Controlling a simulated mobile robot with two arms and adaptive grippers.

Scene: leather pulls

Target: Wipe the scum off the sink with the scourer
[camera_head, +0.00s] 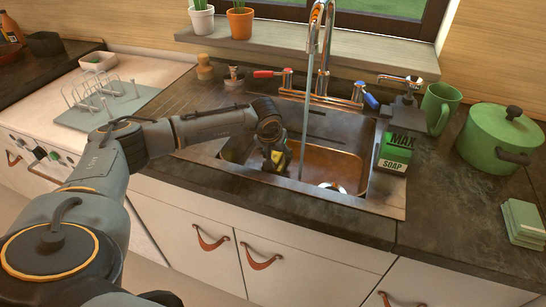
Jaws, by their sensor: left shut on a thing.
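The sink (330,158) is a copper-coloured basin set in the dark counter, with water running from the tap (318,40) in a thin stream. My left gripper (275,158) reaches into the left part of the basin. It is shut on a small yellow and dark thing, which looks like the scourer (278,160), though the fingers hide much of it. I cannot make out scum clearly on the basin. A bright round drain (334,187) shows at the basin's front. My right gripper is not in view.
A green soap dispenser (395,150) stands at the sink's right edge, with a green mug (440,107) and green pot (498,134) beyond. Green sponges or cloths (523,220) lie at the far right. A dish rack (92,94) stands at left. Plant pots sit on the sill.

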